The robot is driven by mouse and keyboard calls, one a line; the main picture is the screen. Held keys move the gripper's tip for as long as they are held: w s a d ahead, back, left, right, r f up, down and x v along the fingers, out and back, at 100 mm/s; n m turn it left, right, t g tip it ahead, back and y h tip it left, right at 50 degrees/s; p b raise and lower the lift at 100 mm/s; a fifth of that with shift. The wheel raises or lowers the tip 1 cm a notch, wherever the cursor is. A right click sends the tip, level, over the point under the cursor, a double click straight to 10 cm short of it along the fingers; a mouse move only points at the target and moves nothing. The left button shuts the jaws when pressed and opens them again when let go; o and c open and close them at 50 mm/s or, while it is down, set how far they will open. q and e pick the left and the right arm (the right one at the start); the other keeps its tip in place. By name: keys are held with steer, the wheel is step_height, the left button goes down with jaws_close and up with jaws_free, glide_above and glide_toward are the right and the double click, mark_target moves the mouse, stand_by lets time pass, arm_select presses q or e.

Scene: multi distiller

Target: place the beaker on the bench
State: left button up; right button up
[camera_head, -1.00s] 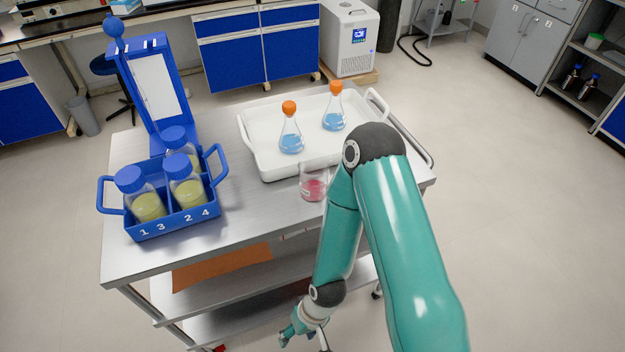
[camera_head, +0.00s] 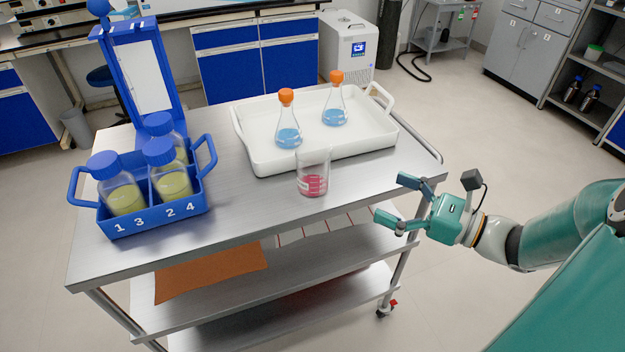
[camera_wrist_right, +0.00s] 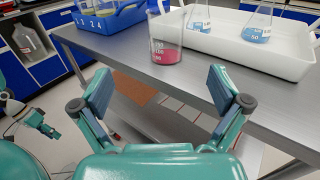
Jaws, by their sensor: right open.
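The beaker (camera_head: 313,174) is clear glass with pink liquid in its bottom. It stands upright on the metal cart top (camera_head: 255,205), just in front of the white tray. My right gripper (camera_head: 398,200) is open and empty. It is to the right of the beaker, by the cart's right front edge, and apart from the beaker. In the right wrist view both fingers (camera_wrist_right: 166,92) are spread wide.
A white tray (camera_head: 262,160) holds two flasks (camera_head: 288,135) with blue liquid and orange caps. A blue carrier (camera_head: 150,222) with several blue-capped bottles stands at the left, before a blue stand (camera_head: 140,75). Lab benches (camera_head: 258,72) line the back. The cart top around the beaker's front is clear.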

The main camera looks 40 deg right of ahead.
mark_target(329, 158)
steer(key=x, duration=0.7)
steer(key=r+x, duration=0.1)
steer(key=x, duration=0.3)
steer(key=shift+w+d, duration=0.1)
steer(key=shift+w, duration=0.15)
steer(key=shift+d+r+p+x, duration=0.1)
steer(key=shift+r+p+x, duration=0.1)
steer(key=shift+x, duration=0.65)
steer(key=shift+d+r+p+x, duration=0.1)
steer(key=shift+p+x, duration=0.05)
steer(key=shift+x, duration=0.75)
steer(key=shift+d+r+p+x, duration=0.15)
steer(key=shift+p+x, duration=0.05)
steer(key=shift+x, duration=0.65)
steer(key=shift+w, duration=0.1)
steer(key=shift+c, duration=0.4)
steer(key=c, duration=1.6)
steer(key=shift+c, duration=0.7)
steer(key=shift+r, duration=0.15)
